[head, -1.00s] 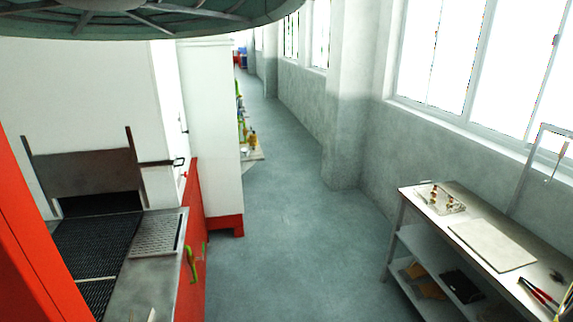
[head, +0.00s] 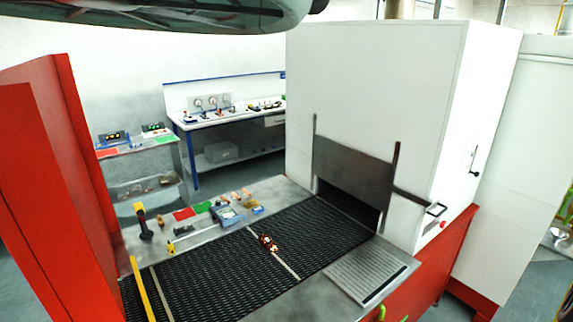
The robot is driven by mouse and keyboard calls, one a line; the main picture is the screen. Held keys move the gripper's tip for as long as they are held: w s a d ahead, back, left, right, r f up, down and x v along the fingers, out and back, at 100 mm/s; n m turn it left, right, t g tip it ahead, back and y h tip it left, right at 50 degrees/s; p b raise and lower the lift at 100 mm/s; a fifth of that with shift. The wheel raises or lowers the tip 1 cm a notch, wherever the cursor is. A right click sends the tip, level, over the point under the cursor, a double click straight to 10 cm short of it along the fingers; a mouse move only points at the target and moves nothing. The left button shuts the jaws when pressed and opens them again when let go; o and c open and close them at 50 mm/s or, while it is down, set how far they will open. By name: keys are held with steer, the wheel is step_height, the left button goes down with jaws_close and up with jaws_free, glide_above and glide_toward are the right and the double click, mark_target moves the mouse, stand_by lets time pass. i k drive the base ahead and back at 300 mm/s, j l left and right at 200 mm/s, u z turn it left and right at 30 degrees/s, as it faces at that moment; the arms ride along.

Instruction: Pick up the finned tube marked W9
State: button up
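A small copper-coloured part (head: 268,243) lies on the black mesh belt (head: 215,285), beside a pale strip that crosses the belt. It is too small to tell whether it is a finned tube, and no W9 mark can be read. Small tan parts (head: 240,193) lie on the metal ledge at the belt's far side, near a blue tray (head: 228,215). They are also too small to identify. My gripper is not in view.
The belt runs into a dark opening in a white oven housing (head: 375,95). A red panel (head: 50,190) stands at the left. A yellow bar (head: 142,290) crosses the belt. A workbench (head: 228,117) stands behind. Grey floor shows at the far right.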

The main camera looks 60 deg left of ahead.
mark_target(270, 246)
steer(key=i+j+u, duration=0.1)
steer(key=i+u, duration=0.3)
steer(key=i, duration=0.3)
steer(key=i+l+u, duration=0.15)
steer(key=i+u, duration=0.3)
steer(key=i, duration=0.25)
steer(key=i+z, duration=0.15)
steer(key=z, duration=0.2)
steer(key=i+j+z, duration=0.15)
steer(key=z, duration=0.15)
steer(key=i+j+z, duration=0.1)
steer(key=z, duration=1.3)
steer(key=j+z, duration=0.15)
steer(key=z, duration=0.85)
steer(key=j+z, duration=0.1)
steer(key=z, duration=0.95)
steer(key=j+z, duration=0.1)
steer(key=z, duration=1.95)
steer(key=k+l+z, duration=0.1)
steer(key=z, duration=1.95)
steer(key=l+z, duration=0.15)
steer(key=z, duration=0.9)
